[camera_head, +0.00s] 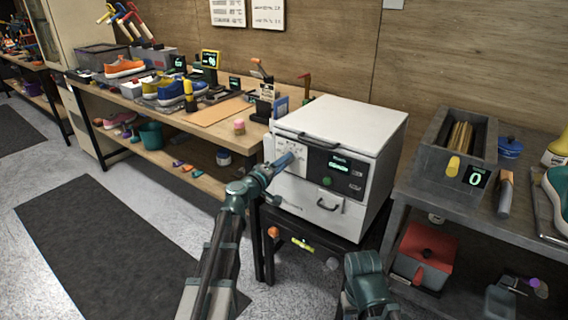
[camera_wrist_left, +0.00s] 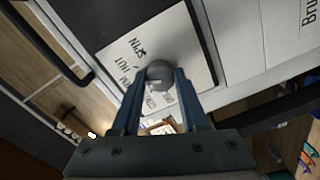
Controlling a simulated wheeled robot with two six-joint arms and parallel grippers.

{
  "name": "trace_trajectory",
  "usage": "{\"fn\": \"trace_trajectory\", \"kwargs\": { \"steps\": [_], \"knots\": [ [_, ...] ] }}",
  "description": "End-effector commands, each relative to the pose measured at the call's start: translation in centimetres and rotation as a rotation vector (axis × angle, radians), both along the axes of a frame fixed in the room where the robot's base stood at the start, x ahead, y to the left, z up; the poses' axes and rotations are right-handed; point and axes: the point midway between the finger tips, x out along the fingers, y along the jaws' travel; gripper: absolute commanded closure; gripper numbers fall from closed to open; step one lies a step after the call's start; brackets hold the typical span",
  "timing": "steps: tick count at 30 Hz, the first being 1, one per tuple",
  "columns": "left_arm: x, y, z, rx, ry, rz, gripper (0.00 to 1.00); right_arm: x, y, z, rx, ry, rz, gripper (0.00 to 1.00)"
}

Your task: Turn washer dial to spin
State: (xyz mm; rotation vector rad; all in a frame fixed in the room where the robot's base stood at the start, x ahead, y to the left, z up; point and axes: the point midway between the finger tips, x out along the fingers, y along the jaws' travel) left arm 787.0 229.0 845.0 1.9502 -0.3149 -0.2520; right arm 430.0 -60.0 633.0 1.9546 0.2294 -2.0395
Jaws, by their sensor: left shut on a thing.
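The white washer (camera_head: 340,130) stands on a dark stand in the middle of the head view. Its front has a pale dial panel at the left, a dark display with green text, a green button (camera_head: 327,181) and a dark handle. In the left wrist view the round grey dial (camera_wrist_left: 159,72) sits on a white plate (camera_wrist_left: 150,45) with labels, SPIN among them. My left gripper (camera_head: 289,158) reaches the dial panel and is shut on the dial, its two fingers (camera_wrist_left: 158,88) at either side. The dial's pointer direction is unclear. My right arm shows at the bottom, its fingers hidden.
A wooden workbench (camera_head: 185,122) with shoes and tools is at the left. A grey bin (camera_head: 440,150) with a display reading 0 stands on the right bench. Dark mats lie on the floor.

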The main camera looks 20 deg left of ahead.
Motion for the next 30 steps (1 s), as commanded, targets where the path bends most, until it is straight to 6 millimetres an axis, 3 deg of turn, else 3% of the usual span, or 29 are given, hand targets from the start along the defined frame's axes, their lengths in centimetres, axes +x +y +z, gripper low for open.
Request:
{"fn": "trace_trajectory", "kwargs": {
  "steps": [18, 30],
  "knots": [
    [-0.18, -0.12, -0.24, 0.548, -0.198, -0.004, 1.0, 0.0, 0.0, -0.39, 0.0, 0.0, 0.0, 0.5],
    [-0.17, -0.07, -0.29, 0.821, -0.296, -0.004, 1.0, -0.01, 0.0, -0.59, 0.0, 0.0, 0.0, 0.5]
  ]
}}
